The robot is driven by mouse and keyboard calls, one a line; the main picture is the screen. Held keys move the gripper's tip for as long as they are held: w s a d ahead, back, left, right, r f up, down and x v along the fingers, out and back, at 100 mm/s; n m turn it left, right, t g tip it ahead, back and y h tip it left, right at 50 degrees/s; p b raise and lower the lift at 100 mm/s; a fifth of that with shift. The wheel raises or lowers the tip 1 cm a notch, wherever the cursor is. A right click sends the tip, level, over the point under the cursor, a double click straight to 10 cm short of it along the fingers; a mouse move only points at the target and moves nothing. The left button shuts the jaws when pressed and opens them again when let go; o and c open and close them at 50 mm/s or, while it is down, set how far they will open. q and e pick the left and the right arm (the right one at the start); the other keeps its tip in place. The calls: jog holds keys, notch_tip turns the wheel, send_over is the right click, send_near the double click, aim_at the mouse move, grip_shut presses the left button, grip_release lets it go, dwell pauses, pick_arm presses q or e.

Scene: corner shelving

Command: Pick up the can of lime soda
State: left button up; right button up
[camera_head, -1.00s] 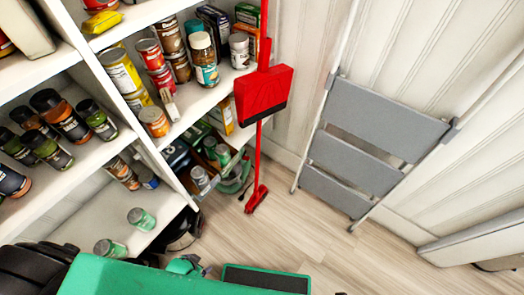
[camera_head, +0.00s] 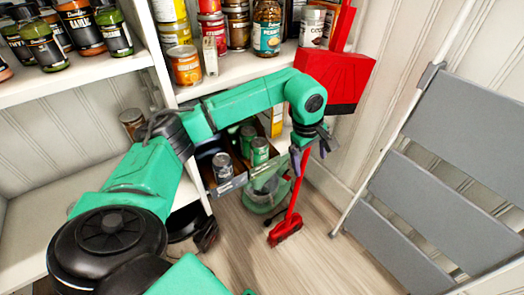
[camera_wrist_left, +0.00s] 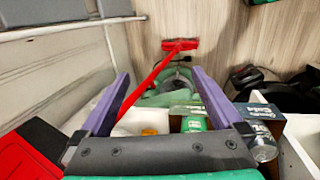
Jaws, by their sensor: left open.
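Green cans stand in an open carton on a low shelf in the head view; one green can (camera_head: 260,151) is nearest my left gripper. I cannot read which is lime soda. A grey can (camera_head: 222,166) stands to its left. My left gripper (camera_head: 312,150) is open and empty, right of the cans and in front of the red broom handle. My right gripper is out of view.
A green machine (camera_head: 264,192) stands on the floor below the cans. Jars and tins fill the shelf above. A grey folding ladder (camera_head: 420,195) leans at right.

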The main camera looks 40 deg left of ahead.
aim_at(263, 148)
pick_arm(q)
jog(key=s+a+r+m+y+b, duration=0.15)
jog(key=a+y, duration=0.45)
jog(key=a, duration=0.7)
jog(key=shift+m+t, duration=0.25)
jog(key=shift+t, duration=0.05)
jog(key=b+x, duration=0.3)
jog(key=x, duration=0.5)
jog(key=shift+s+f, duration=0.1)
jog(key=shift+f, duration=0.05)
jog(key=shift+a+f+b, duration=0.25)
jog(key=shift+f+b, duration=0.05)
jog(key=shift+b, duration=0.05)
jog(key=b+x, duration=0.2)
jog(key=x, duration=0.2)
jog(key=shift+a+f, duration=0.2)
jog(key=shift+a, duration=0.05)
jog(key=shift+a+f, duration=0.15)
jog(key=shift+f, duration=0.05)
jog(key=shift+r, duration=0.15)
jog(key=shift+c, duration=0.3)
pick_arm(e)
jog(key=w+a+f+m+t+y, duration=0.1)
jog(key=a+f+t+y, duration=0.1)
jog(key=a+t, duration=0.3)
jog(key=shift+w+a+f+t+y, duration=0.3)
jog(key=shift+a+y, duration=0.3)
jog(key=shift+a, duration=0.45)
pick_arm(q)
grip_shut()
